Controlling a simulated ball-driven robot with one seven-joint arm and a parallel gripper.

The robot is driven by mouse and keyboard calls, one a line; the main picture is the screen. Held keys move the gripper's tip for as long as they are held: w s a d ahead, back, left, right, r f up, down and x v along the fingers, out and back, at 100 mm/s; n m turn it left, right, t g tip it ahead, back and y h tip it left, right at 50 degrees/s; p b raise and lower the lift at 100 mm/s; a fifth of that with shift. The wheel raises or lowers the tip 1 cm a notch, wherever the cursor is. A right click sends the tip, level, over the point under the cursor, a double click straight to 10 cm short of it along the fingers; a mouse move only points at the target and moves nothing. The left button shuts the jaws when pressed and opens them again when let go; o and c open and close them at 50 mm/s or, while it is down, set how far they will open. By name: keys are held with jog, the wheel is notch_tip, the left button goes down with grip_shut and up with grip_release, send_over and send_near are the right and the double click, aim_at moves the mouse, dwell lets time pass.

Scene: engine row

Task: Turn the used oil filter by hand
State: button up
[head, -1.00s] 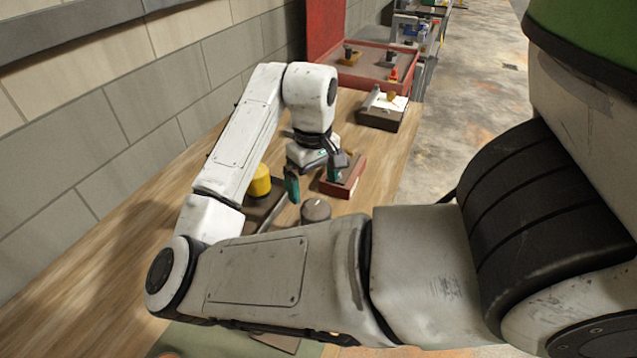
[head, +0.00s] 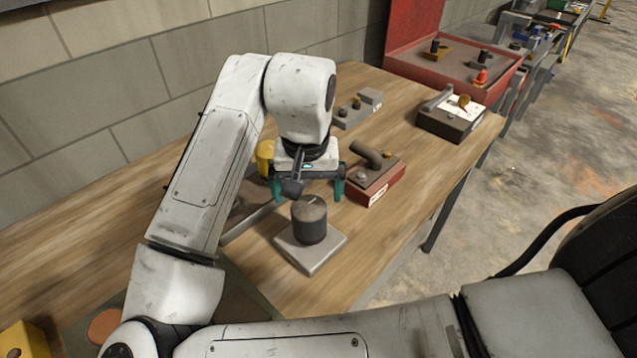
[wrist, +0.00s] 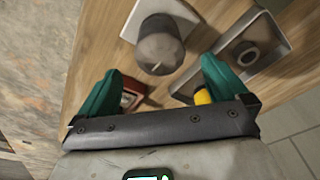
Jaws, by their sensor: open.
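The used oil filter appears to be the dark grey cylinder (head: 309,222) standing upright on a square light metal plate (head: 322,258) on the wooden bench. In the wrist view the cylinder (wrist: 160,52) is just beyond the fingertips, roughly between them, with its plate (wrist: 190,12) behind. My gripper (head: 307,190) points down with its teal fingers spread wide and nothing between them. It is behind and above the filter in the head view, apart from it. The fingers also show in the wrist view (wrist: 158,78).
A red box with a pipe (head: 378,192) stands close right of my gripper. A yellow cylinder (head: 265,157) is partly hidden behind it. A tray with a ring (wrist: 245,55) is beside the filter. A dark box (head: 440,124) and red toolbox (head: 420,70) stand farther back.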

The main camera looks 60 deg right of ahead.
jog(key=f, duration=0.6)
jog(key=d+f, duration=0.1)
jog(key=f, duration=0.2)
jog(key=shift+w+f+p, duration=0.25)
jog(key=shift+f+p, duration=0.1)
jog(key=shift+f, duration=0.05)
